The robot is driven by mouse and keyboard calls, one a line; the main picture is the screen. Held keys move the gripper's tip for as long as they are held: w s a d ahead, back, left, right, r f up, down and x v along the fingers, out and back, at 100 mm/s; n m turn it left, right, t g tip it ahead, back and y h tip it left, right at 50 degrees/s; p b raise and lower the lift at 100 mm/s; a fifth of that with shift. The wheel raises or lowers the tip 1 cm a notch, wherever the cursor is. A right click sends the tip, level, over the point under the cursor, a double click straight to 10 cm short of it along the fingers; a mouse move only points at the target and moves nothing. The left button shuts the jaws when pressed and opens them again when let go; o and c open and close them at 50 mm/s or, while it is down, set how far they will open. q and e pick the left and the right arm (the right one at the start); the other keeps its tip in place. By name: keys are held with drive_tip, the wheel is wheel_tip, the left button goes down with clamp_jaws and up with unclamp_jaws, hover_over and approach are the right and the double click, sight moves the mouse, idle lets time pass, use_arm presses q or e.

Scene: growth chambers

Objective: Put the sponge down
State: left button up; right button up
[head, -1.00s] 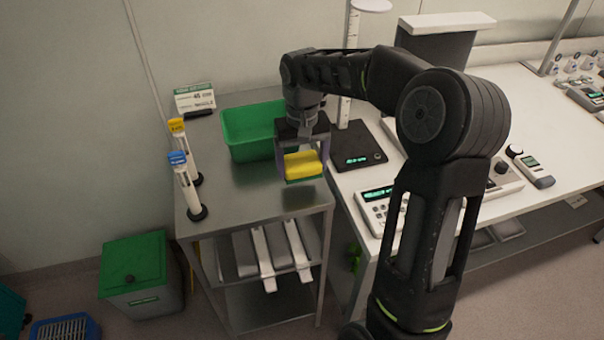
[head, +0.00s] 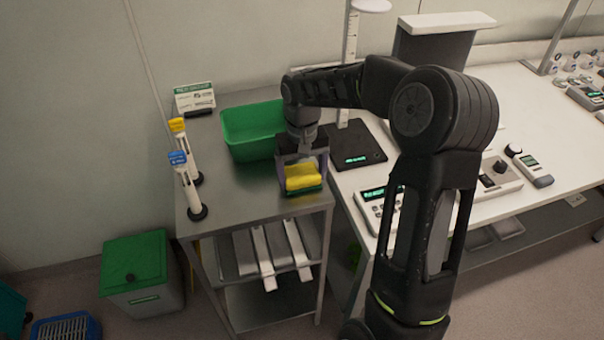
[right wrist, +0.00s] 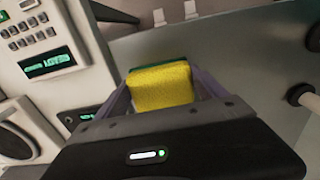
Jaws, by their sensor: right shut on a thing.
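The yellow sponge with a green underside (head: 303,177) is at the front right of the steel cart top (head: 245,205), close to its right edge. My right gripper (head: 302,172) is shut on it from above, a finger on each side. The sponge is low over the cart top; I cannot tell whether it touches. In the right wrist view the sponge (right wrist: 160,88) sits between the two fingers (right wrist: 162,95). My left gripper is not in view.
A green bin (head: 250,145) stands behind the sponge on the cart. Two pipettes on stands (head: 190,190) are at the cart's left. A black scale (head: 355,146) and a keypad device (head: 376,205) are on the white bench to the right.

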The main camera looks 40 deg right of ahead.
sight(302, 174)
drive_tip(key=o, duration=1.4)
drive_tip(key=shift+f, duration=0.1)
wheel_tip(302, 174, up, 12)
drive_tip(key=shift+r+b, duration=0.2)
drive_tip(key=shift+b, duration=0.1)
